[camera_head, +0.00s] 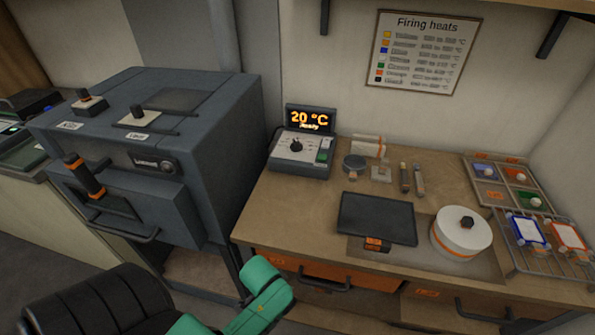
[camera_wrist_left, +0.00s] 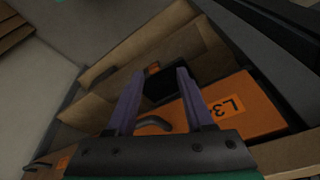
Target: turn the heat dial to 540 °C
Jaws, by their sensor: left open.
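The heat dial (camera_head: 296,146) is a black knob on the grey sloping face of the controller box (camera_head: 303,158). The controller stands at the back left of the wooden bench. Its display (camera_head: 310,119) reads 20 °C in orange, with a smaller word below like "Ready". A green switch and a white button sit right of the dial. My left gripper (camera_wrist_left: 159,76) shows in the left wrist view, its two purple fingers apart with nothing held between them. An orange drawer front labelled L3 (camera_wrist_left: 236,104) lies beyond the fingers. The dial is not in that view. My right gripper is not seen.
A grey kiln (camera_head: 150,150) stands left of the bench. A dark tray (camera_head: 377,219), a white round pot (camera_head: 461,233), tools and a wire rack (camera_head: 540,245) are on the bench. A "Firing heats" chart (camera_head: 423,52) hangs above. The bench in front of the controller is clear.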

